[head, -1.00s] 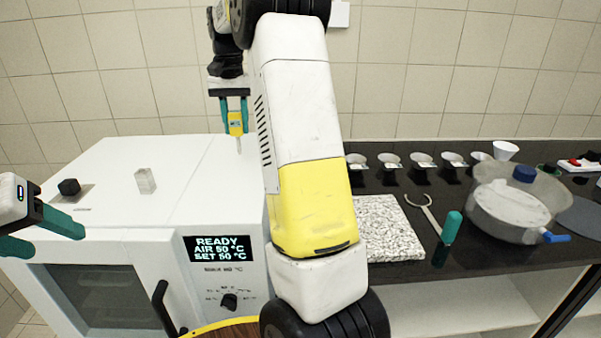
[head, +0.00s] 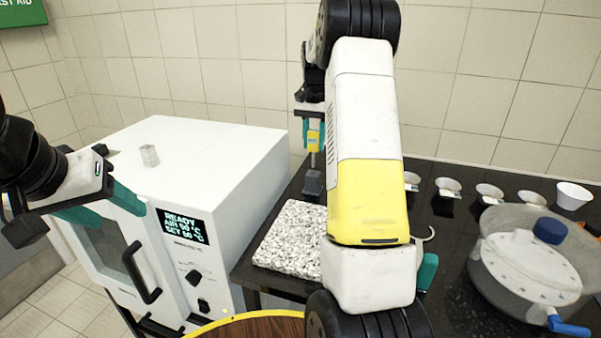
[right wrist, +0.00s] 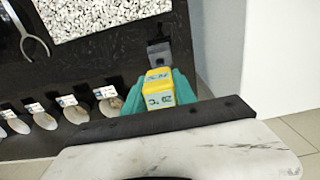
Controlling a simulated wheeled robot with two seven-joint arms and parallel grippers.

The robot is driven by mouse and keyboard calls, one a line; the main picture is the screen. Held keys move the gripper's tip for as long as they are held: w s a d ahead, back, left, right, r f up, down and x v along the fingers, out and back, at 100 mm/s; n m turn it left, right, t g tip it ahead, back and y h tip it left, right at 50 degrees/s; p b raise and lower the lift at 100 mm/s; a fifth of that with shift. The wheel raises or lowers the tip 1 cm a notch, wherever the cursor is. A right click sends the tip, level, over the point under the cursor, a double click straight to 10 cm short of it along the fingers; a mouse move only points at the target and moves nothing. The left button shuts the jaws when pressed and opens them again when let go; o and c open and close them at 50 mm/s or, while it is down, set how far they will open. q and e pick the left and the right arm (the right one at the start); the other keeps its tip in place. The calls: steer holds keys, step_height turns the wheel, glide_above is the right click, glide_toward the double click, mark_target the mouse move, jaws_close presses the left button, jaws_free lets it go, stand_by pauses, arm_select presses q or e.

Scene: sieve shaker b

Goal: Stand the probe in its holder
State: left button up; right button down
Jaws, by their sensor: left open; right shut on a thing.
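The yellow probe (head: 313,141) is held upright in my right gripper (head: 313,134), shut on its body with teal fingers. Its thin metal tip points down, just over a small dark grey block (head: 312,182), which looks like the holder, at the back left of the black counter. I cannot tell whether the tip has entered it. In the right wrist view the probe's yellow top with its display (right wrist: 159,90) sits between the fingers, and the grey block (right wrist: 159,52) shows just beyond it. My left gripper (head: 101,206) is open and empty in front of the white oven.
A speckled slab (head: 290,238) lies in front of the holder. Several small dishes (head: 449,187) and a large lidded pan (head: 525,262) stand to the right.

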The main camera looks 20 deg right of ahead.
mark_target(313, 164)
step_height(313, 164, down, 8)
steer(key=shift+f, duration=0.1)
stand_by(0.4)
steer(key=c, duration=1)
jaws_free()
